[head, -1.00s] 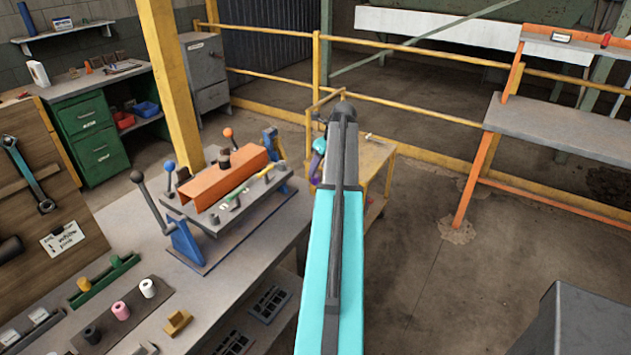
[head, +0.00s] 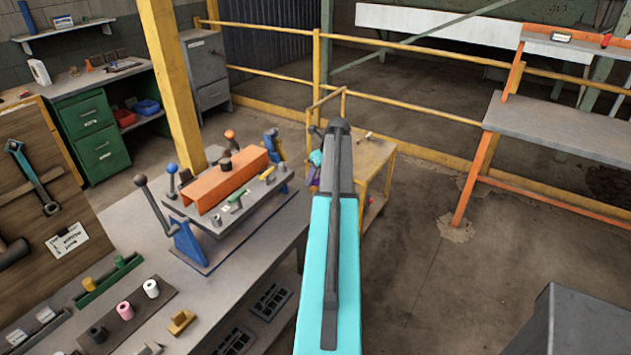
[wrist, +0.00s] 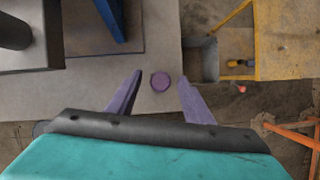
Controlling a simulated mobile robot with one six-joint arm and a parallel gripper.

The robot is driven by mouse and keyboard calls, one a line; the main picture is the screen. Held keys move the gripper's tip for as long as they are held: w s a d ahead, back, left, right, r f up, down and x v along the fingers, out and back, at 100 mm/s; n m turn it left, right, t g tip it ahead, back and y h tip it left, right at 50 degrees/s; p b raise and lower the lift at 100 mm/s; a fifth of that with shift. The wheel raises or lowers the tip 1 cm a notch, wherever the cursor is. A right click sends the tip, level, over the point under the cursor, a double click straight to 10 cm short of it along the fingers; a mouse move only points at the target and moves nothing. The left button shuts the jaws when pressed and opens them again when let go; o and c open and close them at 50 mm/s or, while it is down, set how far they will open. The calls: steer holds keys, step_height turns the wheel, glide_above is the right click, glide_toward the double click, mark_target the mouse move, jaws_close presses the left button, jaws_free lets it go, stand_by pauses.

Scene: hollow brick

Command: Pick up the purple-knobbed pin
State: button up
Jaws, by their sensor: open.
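The purple-knobbed pin shows in the wrist view as a round purple knob (wrist: 160,82), seen from above over a grey surface near its edge. Its shaft is hidden beneath the knob. My gripper (wrist: 160,77) is open, with one purple finger on the left of the knob and one on the right, and clear gaps on both sides. I cannot tell the height between fingertips and knob. In the head view part of my gripper (head: 314,178) shows beside the teal arm; the pin cannot be made out there.
A fixture with an orange channel (head: 228,182) and several knobbed levers stands on the grey workbench (head: 225,290). In the wrist view, a grey bin (wrist: 200,62) lies right of the knob, with a yellow cart (wrist: 285,40) beyond. Several small pegs stand at the bench's front left.

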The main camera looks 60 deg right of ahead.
stand_by(0.4)
steer(key=c, duration=1.2)
steer(key=shift+o, duration=0.2)
steer(key=shift+r, duration=0.1)
step_height(320, 180, up, 10)
steer(key=b, duration=0.3)
